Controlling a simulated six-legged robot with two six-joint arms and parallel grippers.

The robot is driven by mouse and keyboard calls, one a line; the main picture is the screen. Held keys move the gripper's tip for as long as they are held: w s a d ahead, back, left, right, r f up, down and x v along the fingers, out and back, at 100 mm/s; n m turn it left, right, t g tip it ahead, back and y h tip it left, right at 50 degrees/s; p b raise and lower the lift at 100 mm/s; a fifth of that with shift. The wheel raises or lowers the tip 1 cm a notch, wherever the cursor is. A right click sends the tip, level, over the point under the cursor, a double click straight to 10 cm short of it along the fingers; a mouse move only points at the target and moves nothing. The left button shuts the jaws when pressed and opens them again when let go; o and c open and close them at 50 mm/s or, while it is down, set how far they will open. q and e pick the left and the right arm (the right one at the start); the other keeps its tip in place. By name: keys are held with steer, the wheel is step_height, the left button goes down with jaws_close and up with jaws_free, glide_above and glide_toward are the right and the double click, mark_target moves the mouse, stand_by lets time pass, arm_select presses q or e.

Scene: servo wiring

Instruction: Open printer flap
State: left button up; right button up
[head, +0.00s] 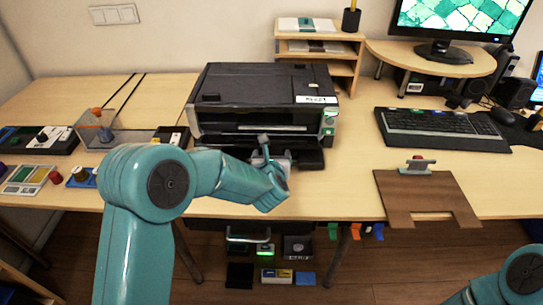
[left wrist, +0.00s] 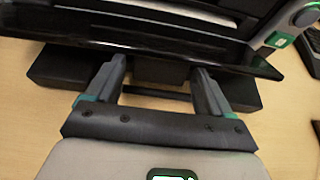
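The black printer (head: 264,95) stands on the desk, with a green-lit button panel at its right front. Its front edge and a dark flap or tray also fill the top of the left wrist view (left wrist: 150,45). My left gripper (head: 263,142) is at the printer's lower front. In the left wrist view its two fingers (left wrist: 158,75) are spread apart, with the tips at the printer's dark front edge. Nothing is clearly held between them. Whether the fingertips touch the edge cannot be told. My right gripper is out of view; only part of my right arm shows at the bottom right.
A keyboard (head: 440,128) and a brown board (head: 426,196) lie to the right. A clear box (head: 100,128) and small parts lie at the left. A wooden shelf (head: 318,48) and a monitor (head: 450,18) stand behind. Bare desk lies between printer and keyboard.

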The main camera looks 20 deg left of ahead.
arm_select(q)
steer(key=c, duration=1.2)
steer(key=shift+w+r+b, duration=0.15)
steer(key=shift+r+b, duration=0.25)
steer(key=shift+b, duration=0.15)
steer(key=shift+r, duration=0.15)
steer(key=shift+w+a+r, duration=0.1)
steer(key=shift+r, duration=0.4)
steer(key=o, duration=1.3)
steer(key=shift+o, duration=1)
steer(key=shift+f, duration=0.2)
steer(key=v, duration=1.6)
steer(key=shift+s+b, duration=0.25)
steer(key=shift+b, duration=0.1)
